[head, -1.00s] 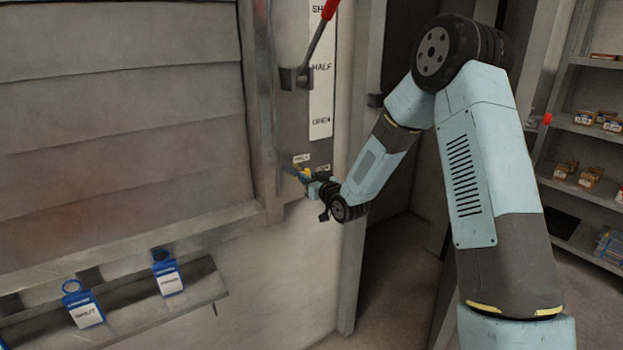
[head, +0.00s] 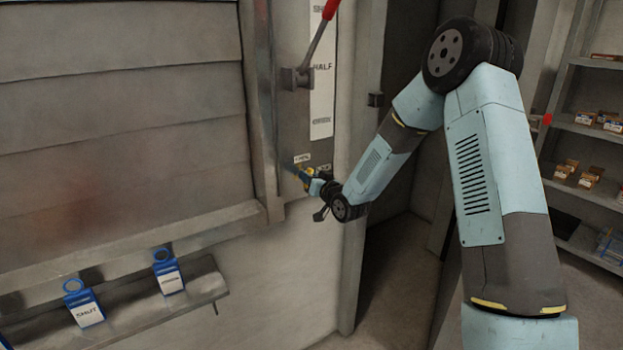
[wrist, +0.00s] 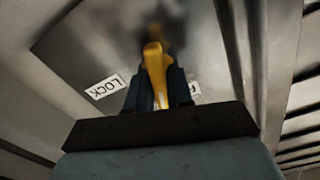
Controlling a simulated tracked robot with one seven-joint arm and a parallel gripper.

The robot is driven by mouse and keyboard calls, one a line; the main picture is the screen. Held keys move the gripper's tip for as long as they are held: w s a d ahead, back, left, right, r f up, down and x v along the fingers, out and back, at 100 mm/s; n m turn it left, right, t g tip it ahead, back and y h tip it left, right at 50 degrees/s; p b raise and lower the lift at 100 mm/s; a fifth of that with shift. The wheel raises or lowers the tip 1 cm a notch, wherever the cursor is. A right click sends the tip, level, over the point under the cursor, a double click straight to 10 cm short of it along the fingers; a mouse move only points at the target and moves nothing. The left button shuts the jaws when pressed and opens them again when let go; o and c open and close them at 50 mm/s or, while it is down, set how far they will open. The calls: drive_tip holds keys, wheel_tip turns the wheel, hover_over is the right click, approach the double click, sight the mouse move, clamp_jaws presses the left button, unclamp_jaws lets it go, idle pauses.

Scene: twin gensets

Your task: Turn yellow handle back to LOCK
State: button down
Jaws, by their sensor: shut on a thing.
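The yellow handle (wrist: 155,68) is between the two dark fingers of my gripper (wrist: 158,92) in the wrist view. The fingers are shut on it. A LOCK label (wrist: 105,87) is on the plate to the left of the handle, and a second label (wrist: 194,90) is mostly hidden behind the right finger. The handle points roughly between the two labels. In the head view my gripper (head: 311,181) is at the plate below the lever, and little of the yellow handle shows there.
A red-tipped lever (head: 318,45) stands above, beside a white strip (head: 321,100) marked HALF. A ledge (head: 205,290) at lower left carries blue tags, one marked SHUT (head: 85,308). Shelves with small boxes (head: 590,178) are at the right.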

drive_tip(key=m, duration=0.4)
drive_tip(key=shift+w+d, duration=0.3)
drive_tip(key=shift+d, duration=0.05)
drive_tip(key=shift+d+f+m, duration=0.1)
drive_tip(key=shift+f+m, duration=0.1)
drive_tip(key=shift+m, duration=2.45)
drive_tip(key=shift+f+m, duration=0.2)
drive_tip(key=shift+m, duration=2.45)
drive_tip(key=c, duration=1.3)
unclamp_jaws()
drive_tip(key=shift+o, duration=1)
